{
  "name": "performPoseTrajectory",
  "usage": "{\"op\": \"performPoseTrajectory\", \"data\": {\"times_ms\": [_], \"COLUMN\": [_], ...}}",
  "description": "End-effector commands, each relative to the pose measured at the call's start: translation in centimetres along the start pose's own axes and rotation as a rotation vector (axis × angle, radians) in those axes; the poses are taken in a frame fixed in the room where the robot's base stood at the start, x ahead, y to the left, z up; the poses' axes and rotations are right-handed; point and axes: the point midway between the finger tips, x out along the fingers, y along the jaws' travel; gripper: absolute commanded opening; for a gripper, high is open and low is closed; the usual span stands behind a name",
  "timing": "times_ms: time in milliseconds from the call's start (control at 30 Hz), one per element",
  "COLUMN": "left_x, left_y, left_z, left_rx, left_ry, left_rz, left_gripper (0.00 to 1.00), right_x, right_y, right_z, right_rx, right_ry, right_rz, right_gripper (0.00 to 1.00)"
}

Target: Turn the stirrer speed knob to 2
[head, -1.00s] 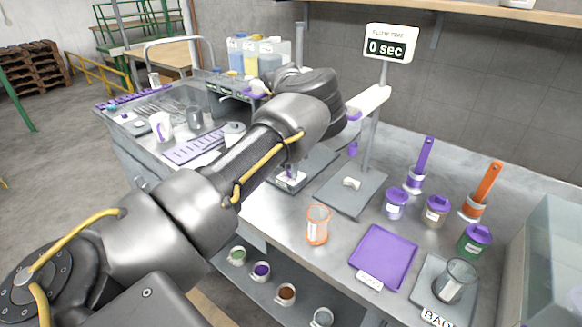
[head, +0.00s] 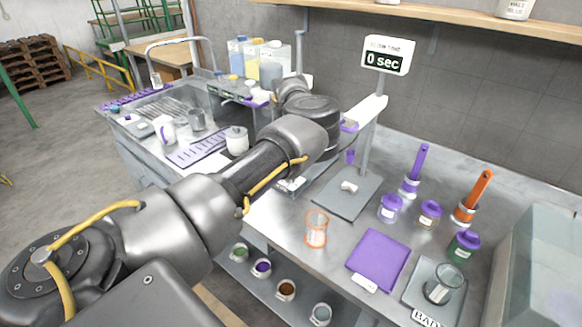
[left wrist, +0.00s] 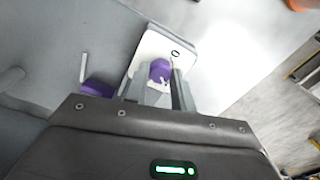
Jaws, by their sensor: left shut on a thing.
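The purple speed knob (left wrist: 160,70) sits on a white panel (left wrist: 151,46) with a small dark mark near it. In the left wrist view my left gripper (left wrist: 161,88) has one finger on each side of the knob and is shut on it. I cannot read a speed number on the panel. In the head view my left arm reaches over the bench, and its own links hide the gripper and the knob. My right gripper is in neither current view.
A stand with a grey base (head: 337,207) and a timer sign reading 0 sec (head: 387,55) are right of my arm. An orange-rimmed beaker (head: 316,230), a purple mat (head: 378,262), lidded jars and two brushes (head: 415,168) occupy the right bench.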

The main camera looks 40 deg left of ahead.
Motion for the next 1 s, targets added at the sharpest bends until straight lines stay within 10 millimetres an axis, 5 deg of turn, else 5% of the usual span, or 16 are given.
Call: {"op": "performPoseTrajectory", "data": {"times_ms": [400, 967, 1000], "left_x": [-0.2, -0.1, -0.1], "left_y": [0.1, 0.1, 0.1], "left_z": [0.1, 0.1, 0.1], "left_rx": [0.182, 0.207, 0.207], "left_ry": [-0.001, -0.002, -0.001], "left_rz": [0.002, 0.003, 0.003], "left_gripper": [0.02, 0.02, 0.30], "right_x": [-1.9, -2.0, -2.0], "right_y": [0.0, 0.0, 0.0], "right_z": [-0.2, -0.2, -0.2], "right_rx": [0.000, 0.000, 0.000], "right_ry": [0.000, 0.000, 0.000], "right_rz": [0.000, 0.000, 0.000], "right_gripper": [0.36, 0.36, 0.36]}}
